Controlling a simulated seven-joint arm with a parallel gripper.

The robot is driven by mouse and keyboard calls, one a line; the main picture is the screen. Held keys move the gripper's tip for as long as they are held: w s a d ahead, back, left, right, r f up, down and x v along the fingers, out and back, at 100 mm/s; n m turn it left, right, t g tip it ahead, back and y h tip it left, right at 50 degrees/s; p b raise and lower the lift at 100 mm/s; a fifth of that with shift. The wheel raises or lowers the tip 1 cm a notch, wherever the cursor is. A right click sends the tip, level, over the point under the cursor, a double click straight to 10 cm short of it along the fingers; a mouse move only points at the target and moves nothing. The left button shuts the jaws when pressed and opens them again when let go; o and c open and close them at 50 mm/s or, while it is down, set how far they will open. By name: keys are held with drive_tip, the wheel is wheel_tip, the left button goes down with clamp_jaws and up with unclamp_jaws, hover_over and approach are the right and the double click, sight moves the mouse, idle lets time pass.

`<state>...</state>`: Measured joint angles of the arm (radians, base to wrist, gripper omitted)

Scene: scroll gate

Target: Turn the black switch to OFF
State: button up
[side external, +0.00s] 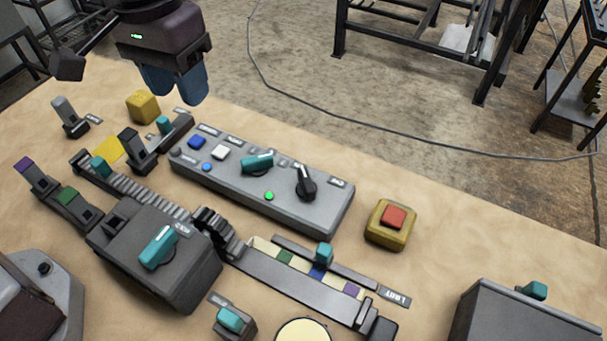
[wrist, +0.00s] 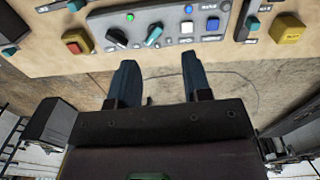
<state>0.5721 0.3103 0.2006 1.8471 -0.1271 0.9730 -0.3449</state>
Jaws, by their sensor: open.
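The black switch (side external: 306,184) is a rotary knob on the right part of the grey control panel (side external: 320,216). It also shows in the wrist view (wrist: 117,38), at the left of the panel there. The labels around it are too small to read. My gripper (side external: 175,92) is at the upper left in the side view, above and away from the panel, with blue fingers. In the wrist view its two fingers (wrist: 158,62) stand apart with nothing between them. It touches nothing.
The panel also has a teal knob (side external: 257,163), a blue button (side external: 197,142), a white button (side external: 220,152) and a lit green lamp (side external: 269,196). A red button on a yellow base (side external: 390,226) stands right of it. A yellow block (side external: 142,106) lies near my gripper. Sliders and boxes fill the front.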

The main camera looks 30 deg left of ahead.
sight(307, 179)
drive_tip(key=w+d+f+n, duration=0.4)
drive_tip(key=d, duration=0.3)
drive_tip(key=w+d+f+n, duration=0.4)
drive_tip(key=d+n, duration=0.1)
drive_tip(key=d, duration=0.2)
drive_tip(key=shift+y, duration=0.3)
drive_tip(key=f, duration=1.2)
drive_tip(key=shift+a+f, duration=0.25)
clamp_jaws()
